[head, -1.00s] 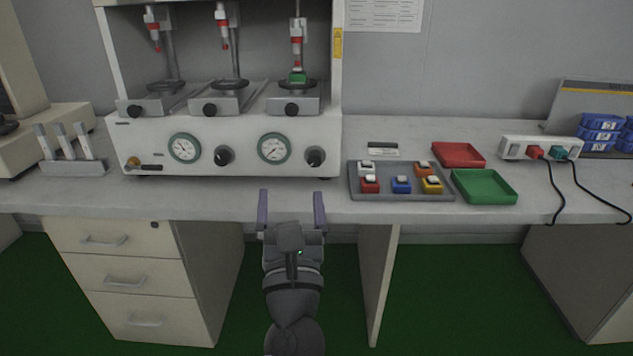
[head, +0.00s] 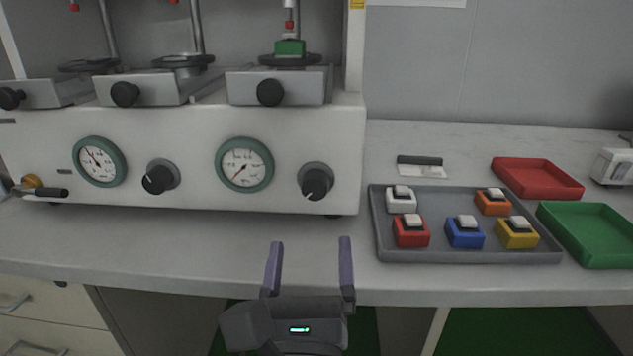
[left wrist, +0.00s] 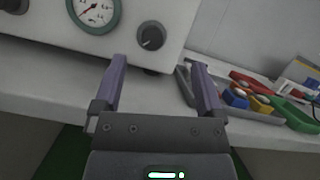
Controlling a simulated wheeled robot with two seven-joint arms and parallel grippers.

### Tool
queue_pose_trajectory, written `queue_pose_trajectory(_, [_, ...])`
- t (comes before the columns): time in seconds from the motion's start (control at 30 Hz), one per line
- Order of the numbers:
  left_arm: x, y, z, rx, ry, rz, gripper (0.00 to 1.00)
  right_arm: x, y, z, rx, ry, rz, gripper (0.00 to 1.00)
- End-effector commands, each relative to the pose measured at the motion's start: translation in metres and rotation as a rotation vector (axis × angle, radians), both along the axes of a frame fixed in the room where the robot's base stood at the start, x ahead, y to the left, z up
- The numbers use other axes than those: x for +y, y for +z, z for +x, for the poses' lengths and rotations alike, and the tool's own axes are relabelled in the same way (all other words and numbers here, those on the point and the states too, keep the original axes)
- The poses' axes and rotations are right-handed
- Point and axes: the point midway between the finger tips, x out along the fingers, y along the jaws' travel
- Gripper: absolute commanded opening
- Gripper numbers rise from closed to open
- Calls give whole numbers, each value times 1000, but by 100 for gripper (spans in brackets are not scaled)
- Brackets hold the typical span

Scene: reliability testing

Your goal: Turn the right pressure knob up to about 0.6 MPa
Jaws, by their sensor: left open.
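The right pressure knob (head: 315,181) is a round black knob on the white machine's front panel, right of the right gauge (head: 244,165). That gauge has a green rim and a red needle pointing to the lower left. In the left wrist view the knob (left wrist: 151,36) is ahead of the fingers, and part of the gauge (left wrist: 95,12) shows at the top. My left gripper (head: 310,255) is open and empty, in front of the bench edge, below and short of the knob, not touching it. My right gripper is not in view.
A left gauge (head: 99,162) and left knob (head: 160,177) share the panel. A grey tray (head: 470,255) with several coloured blocks lies right of the machine. A red tray (head: 538,178) and green tray (head: 588,235) are farther right. The bench top before the knob is clear.

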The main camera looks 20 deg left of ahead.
Motion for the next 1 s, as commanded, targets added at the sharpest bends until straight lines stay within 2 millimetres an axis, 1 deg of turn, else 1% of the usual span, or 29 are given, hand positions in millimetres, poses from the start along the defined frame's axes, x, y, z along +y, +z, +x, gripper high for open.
queue_pose_trajectory(0.07, [4, 0, 13, -3, 1, 2, 90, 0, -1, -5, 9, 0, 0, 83])
queue_pose_trajectory(0.3, [24, -4, 77, 0, 3, 3, 90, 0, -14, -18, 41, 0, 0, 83])
queue_pose_trajectory(0.37, [28, -4, 90, 1, 2, 2, 90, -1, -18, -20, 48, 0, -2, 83])
queue_pose_trajectory(0.4, [30, -5, 98, 1, 2, 3, 90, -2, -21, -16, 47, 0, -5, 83])
queue_pose_trajectory(0.5, [36, -3, 113, 2, 2, 1, 90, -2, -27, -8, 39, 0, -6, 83])
queue_pose_trajectory(0.6, [37, 1, 117, 0, 1, 0, 90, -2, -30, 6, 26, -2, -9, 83])
queue_pose_trajectory(0.7, [38, 3, 119, 1, 3, 1, 90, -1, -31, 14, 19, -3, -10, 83])
queue_pose_trajectory(1.0, [38, 5, 120, 0, 1, 0, 90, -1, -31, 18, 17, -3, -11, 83])
